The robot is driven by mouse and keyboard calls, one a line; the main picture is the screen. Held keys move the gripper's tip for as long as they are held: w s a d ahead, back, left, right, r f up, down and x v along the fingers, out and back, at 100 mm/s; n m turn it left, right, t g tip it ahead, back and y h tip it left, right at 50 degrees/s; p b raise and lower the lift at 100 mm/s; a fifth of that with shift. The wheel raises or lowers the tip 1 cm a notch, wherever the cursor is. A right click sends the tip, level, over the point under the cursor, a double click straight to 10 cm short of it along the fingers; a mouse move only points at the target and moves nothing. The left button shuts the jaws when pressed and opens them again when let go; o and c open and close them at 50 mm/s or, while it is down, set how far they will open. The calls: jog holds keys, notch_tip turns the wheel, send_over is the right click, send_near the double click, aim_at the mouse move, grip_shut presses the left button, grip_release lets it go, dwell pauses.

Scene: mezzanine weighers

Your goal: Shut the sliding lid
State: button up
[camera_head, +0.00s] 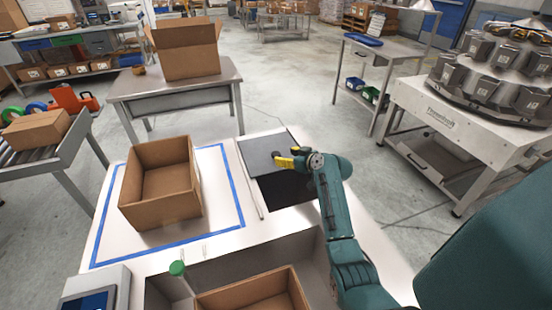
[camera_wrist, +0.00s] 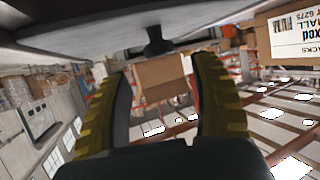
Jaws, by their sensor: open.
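The sliding lid (camera_head: 258,147) is a flat grey plate over the far part of a recess in the white worktop. The near part of the recess is an uncovered dark opening (camera_head: 283,190). My gripper (camera_head: 277,157) is low over the lid's right side, with yellow fingers pointing left. In the wrist view, the open fingers (camera_wrist: 165,65) stand on either side of a dark knob (camera_wrist: 155,42) under a pale surface. The knob lies between or just beyond the fingertips; contact cannot be told. In the head view the knob is hidden by the gripper.
An open cardboard box (camera_head: 160,215) stands left of the recess inside a blue tape outline (camera_head: 237,196). A weigher machine (camera_head: 497,75) stands at right.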

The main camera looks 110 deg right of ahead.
aim_at(276, 154)
jog(key=b+x, duration=0.1)
jog(key=x, duration=0.5)
jog(key=shift+w+d+b, duration=0.1)
jog(key=shift+b, duration=0.25)
grip_shut()
